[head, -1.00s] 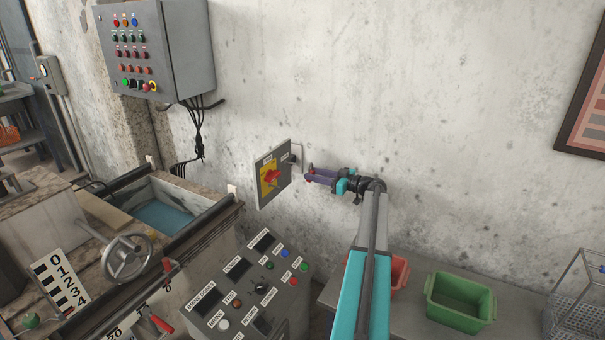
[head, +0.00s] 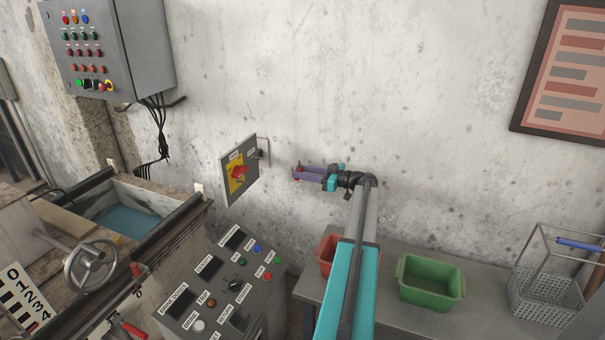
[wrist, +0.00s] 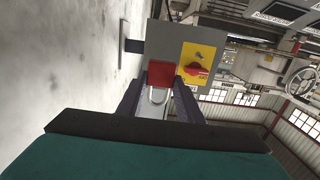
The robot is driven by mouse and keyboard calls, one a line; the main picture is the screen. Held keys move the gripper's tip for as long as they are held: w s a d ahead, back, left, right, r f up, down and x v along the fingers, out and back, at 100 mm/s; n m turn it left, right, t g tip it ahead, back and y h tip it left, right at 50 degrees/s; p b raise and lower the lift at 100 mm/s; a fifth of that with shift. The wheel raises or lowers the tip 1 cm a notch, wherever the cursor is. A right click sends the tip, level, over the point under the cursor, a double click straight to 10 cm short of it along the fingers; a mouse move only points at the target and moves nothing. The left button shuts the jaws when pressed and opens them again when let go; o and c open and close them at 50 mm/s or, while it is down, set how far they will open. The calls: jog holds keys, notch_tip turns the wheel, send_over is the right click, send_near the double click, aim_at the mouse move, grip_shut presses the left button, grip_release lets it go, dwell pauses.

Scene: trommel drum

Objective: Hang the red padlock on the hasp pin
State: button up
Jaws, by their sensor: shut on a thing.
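The red padlock (wrist: 161,72) is between the fingertips of my gripper (head: 299,173) in the wrist view, with its grey shackle (wrist: 152,104) toward the palm. My gripper is shut on it. In the head view only small bits of red show at the purple fingertips. The grey switch panel (head: 226,176) is left of the gripper, with a clear gap between them. It has a yellow plate and a red rotary switch (head: 240,172). A small dark piece (head: 260,153), possibly the hasp pin, sticks out near the panel's upper right edge, beside a pale bracket.
The concrete wall (head: 330,80) runs close behind the gripper. A control console (head: 215,290) stands below the panel. A green bin (head: 430,283), a red bin (head: 327,255) and a wire basket (head: 545,295) are on the bench at lower right. A grey control box (head: 110,45) hangs at upper left.

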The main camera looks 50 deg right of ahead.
jog(key=shift+r+b, duration=0.45)
dwell(0.8)
jog(key=shift+b+v, duration=1.3)
jog(key=shift+v, duration=1.1)
dwell(0.8)
jog(key=b, duration=0.3)
send_near(301, 171)
jog(key=shift+s, duration=0.8)
jog(key=shift+s, duration=0.1)
dwell(1.7)
